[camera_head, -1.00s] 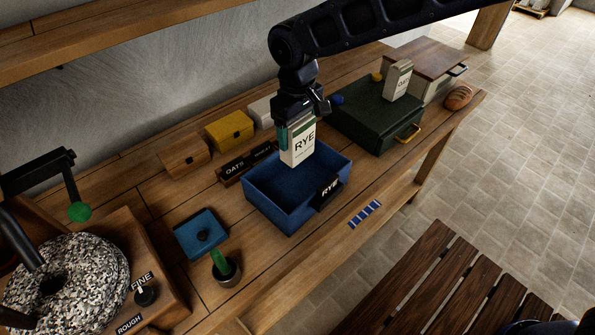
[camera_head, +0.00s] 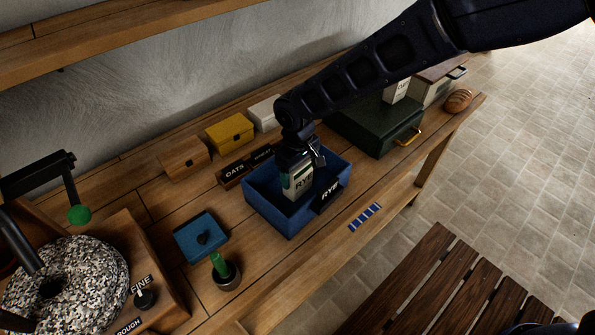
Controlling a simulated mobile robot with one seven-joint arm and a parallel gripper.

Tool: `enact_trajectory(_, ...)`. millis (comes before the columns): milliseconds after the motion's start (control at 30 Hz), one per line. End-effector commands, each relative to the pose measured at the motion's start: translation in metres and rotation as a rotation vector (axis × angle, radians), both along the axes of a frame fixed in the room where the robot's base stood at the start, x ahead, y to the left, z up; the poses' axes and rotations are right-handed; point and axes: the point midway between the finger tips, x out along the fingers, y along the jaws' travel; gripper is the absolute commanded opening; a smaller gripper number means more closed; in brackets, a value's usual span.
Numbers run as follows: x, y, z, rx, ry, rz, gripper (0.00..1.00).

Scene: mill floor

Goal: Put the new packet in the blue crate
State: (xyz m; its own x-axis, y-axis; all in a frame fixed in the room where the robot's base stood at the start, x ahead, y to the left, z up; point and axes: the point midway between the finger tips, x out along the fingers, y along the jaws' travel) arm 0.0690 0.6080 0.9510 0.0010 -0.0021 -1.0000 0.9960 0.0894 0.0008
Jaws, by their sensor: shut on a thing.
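A white packet marked RYE (camera_head: 301,184) is upright inside the blue crate (camera_head: 272,218). The crate stands on the wooden bench and carries a black RYE label on its front right wall. My gripper (camera_head: 297,168) points down into the crate and is shut on the upper part of the packet. The packet's lower end is close to the crate floor; I cannot tell whether it touches. A second white packet marked OATS (camera_head: 396,89) stands on the dark green case, partly hidden by my arm.
A black OATS label block (camera_head: 234,172) lies behind the crate. Wooden (camera_head: 184,158), yellow (camera_head: 229,132) and white (camera_head: 265,113) boxes line the wall. A blue lidded box (camera_head: 201,237), a green-handled stamp (camera_head: 223,268) and a millstone (camera_head: 75,295) are left. The dark green case (camera_head: 375,130) is right.

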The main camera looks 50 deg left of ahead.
Motion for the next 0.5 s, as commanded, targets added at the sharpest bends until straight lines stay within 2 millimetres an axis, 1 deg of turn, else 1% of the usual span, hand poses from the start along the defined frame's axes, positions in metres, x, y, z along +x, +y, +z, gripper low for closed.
enact_trajectory(67, -0.0006, 0.0005, -0.0032, 0.002, 0.0, 0.001, 0.37)
enact_trajectory(400, -0.0004, 0.0006, -0.0057, 0.002, 0.0, 0.0, 0.37)
enact_trajectory(433, -0.0004, 0.0003, -0.0064, 0.001, 0.0, 0.0, 0.75)
enact_trajectory(500, -0.0004, 0.0004, -0.0061, 0.002, 0.0, 0.0, 0.88)
